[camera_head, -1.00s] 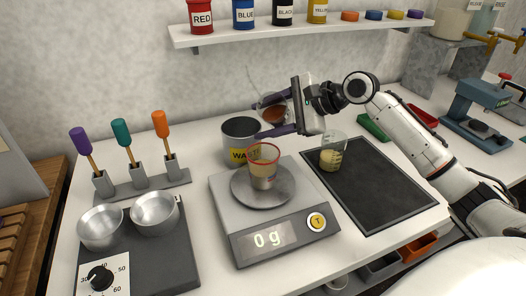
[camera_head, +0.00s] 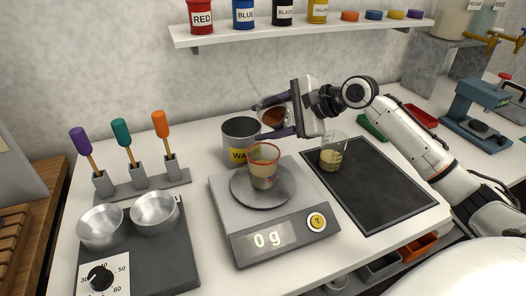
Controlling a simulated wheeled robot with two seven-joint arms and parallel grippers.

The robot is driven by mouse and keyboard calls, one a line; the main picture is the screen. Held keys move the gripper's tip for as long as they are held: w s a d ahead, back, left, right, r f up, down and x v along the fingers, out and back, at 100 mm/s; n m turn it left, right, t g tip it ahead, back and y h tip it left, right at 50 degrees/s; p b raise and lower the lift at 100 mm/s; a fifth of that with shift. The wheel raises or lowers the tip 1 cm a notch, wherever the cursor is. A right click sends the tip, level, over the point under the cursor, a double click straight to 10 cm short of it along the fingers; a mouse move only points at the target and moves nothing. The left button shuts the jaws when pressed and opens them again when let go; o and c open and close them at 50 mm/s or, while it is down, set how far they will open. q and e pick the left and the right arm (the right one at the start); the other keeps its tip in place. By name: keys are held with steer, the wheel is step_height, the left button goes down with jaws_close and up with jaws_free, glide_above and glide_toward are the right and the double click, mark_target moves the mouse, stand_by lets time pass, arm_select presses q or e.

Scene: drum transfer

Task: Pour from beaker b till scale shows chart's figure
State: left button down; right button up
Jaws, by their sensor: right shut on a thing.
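My right gripper (camera_head: 276,118) is shut on a glass beaker (camera_head: 271,114) with brown-orange contents, held tilted behind and above the scale. Its letter cannot be read. The scale (camera_head: 226,222) shows 0 g on its display (camera_head: 268,238). A red-rimmed cup (camera_head: 263,168) with tan contents stands upright on the scale's round pan (camera_head: 240,190). Another glass beaker (camera_head: 331,158) with yellowish contents stands on the dark mat to the right. No stream of liquid shows. I see no readable chart. My left gripper is out of view.
A grey can with a yellow label (camera_head: 240,135), partly hidden, stands behind the scale. Two metal bowls (camera_head: 155,212) and a rack of coloured-handled tools (camera_head: 140,178) are at the left. The dark mat (camera_head: 385,190) is mostly bare. A shelf (camera_head: 300,31) of paint cans hangs above.

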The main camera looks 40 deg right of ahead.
steer(key=shift+w+d+f+n+t+h, duration=0.15)
steer(key=shift+f+n+t+h, duration=0.2)
steer(key=shift+f, duration=0.35)
stand_by(1.2)
steer(key=shift+d+r+n+t+h+b, duration=0.15)
steer(key=shift+r+n+h+b, duration=0.25)
steer(key=shift+b, duration=0.85)
steer(key=shift+d+r+n+t+h+b, duration=0.1)
steer(key=shift+r+n+t+h+b, duration=0.25)
steer(key=shift+b, duration=0.9)
stand_by(0.8)
steer(key=shift+r, duration=0.15)
